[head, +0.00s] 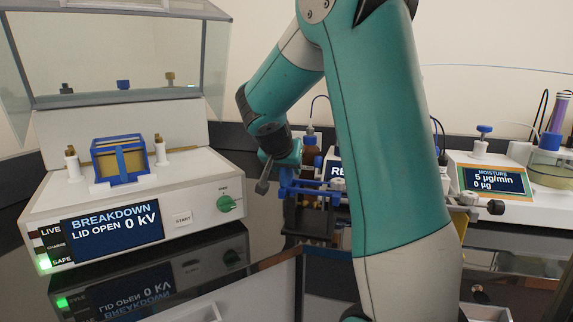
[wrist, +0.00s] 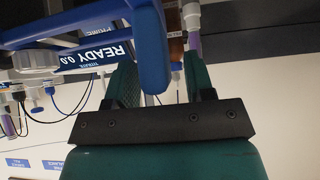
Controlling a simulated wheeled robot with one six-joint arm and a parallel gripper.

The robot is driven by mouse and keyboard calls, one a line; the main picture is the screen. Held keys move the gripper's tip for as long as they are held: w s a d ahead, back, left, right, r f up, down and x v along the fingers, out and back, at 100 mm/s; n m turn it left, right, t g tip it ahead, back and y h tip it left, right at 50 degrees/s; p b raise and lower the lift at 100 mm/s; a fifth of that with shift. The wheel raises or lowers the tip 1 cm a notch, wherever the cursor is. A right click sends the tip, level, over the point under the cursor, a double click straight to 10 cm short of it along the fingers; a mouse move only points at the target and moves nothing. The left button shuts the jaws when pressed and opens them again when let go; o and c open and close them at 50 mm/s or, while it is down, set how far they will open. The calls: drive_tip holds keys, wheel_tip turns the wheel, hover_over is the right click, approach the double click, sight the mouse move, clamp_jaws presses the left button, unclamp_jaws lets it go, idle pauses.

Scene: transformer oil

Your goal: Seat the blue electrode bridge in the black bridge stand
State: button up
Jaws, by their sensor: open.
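The blue electrode bridge (head: 300,184) is beside my arm, near the middle of the head view. In the wrist view, a blue upright part of the bridge (wrist: 150,45) stands between my gripper's two teal fingers (wrist: 160,85), with visible gaps beside it. My gripper (head: 290,160) is open around that part and not closed on it. Below the bridge in the head view is a dark structure (head: 298,218) that looks like the black bridge stand. My arm and the dim light hide much of it, so I cannot tell whether the bridge is fully seated.
A breakdown tester (head: 180,213) with its lid open stands at left, holding a blue-framed cell (head: 119,158). A moisture meter (head: 493,180) stands at right. A titrator screen (wrist: 105,50) reads READY close behind the bridge. Dark glossy bench surface lies in front.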

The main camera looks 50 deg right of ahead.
drive_tip(key=v, duration=1.7)
drive_tip(key=shift+r+p, duration=0.2)
drive_tip(key=shift+p, duration=0.1)
drive_tip(key=shift+a, duration=0.1)
drive_tip(key=s+a+f+n+y+p, duration=0.1)
drive_tip(key=a+f+n+y+p, duration=0.2)
drive_tip(key=a+n, duration=0.4)
drive_tip(key=s+a+f+n+y+p, duration=0.1)
drive_tip(key=a+f+n+y, duration=0.25)
drive_tip(key=a, duration=0.55)
drive_tip(key=s+a+f+n+g+y+p, duration=0.1)
drive_tip(key=s+a+f+n+g+y, duration=0.1)
drive_tip(key=s+a+n+y, duration=0.4)
drive_tip(key=s+a+n+g, duration=0.1)
drive_tip(key=s+a+n, duration=0.3)
drive_tip(key=s+a, duration=0.4)
drive_tip(key=shift+f, duration=0.1)
drive_tip(key=shift+c, duration=0.6)
drive_tip(key=shift+w, duration=0.1)
